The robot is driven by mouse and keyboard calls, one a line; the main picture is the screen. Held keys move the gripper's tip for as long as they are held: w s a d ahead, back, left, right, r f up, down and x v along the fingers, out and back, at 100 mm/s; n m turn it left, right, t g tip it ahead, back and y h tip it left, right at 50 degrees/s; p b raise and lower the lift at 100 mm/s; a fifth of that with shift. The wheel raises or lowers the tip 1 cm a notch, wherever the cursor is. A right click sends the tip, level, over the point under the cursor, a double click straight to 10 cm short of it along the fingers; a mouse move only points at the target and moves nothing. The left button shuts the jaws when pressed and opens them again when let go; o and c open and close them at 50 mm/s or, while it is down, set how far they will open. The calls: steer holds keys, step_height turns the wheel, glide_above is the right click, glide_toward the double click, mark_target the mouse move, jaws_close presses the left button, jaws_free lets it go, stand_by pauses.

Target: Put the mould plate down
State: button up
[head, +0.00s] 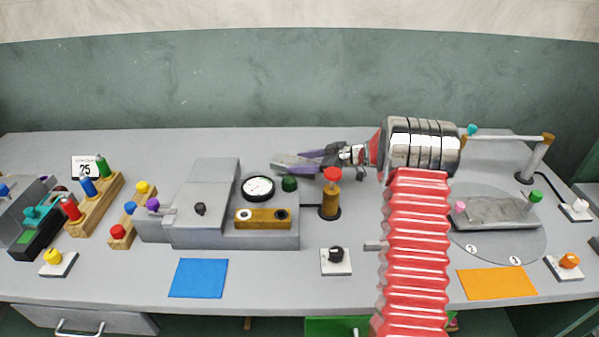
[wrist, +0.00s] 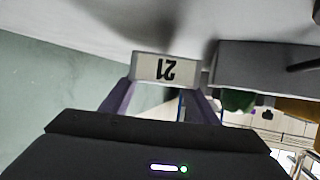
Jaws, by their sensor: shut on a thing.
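My gripper (head: 301,163) has purple fingers and is at the back middle of the bench, left of the red-knobbed post. It is shut on a small pale grey plate, the mould plate (wrist: 150,67), whose face carries the number 21, upside down in the wrist view. The fingers (wrist: 163,94) hold it at its two sides. In the head view the plate is small and partly hidden by the fingers. I cannot tell from these frames whether it touches the bench.
A grey press (head: 207,215) with a dial gauge (head: 258,188) and green knob (head: 289,184) stands just left and in front. The red-knobbed post (head: 330,200) is close by. Blue (head: 198,278) and orange (head: 497,283) mats lie in front. A turntable (head: 490,250) is at right.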

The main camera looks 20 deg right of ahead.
steer(key=shift+f, duration=1.75)
steer(key=shift+f, duration=0.1)
steer(key=o, duration=1.5)
steer(key=shift+f, duration=0.1)
steer(key=shift+d+r, duration=0.1)
steer(key=shift+r, duration=0.1)
steer(key=v, duration=1.1)
steer(key=shift+s+d+r, duration=0.15)
steer(key=shift+s+d, duration=0.1)
steer(key=shift+s, duration=0.05)
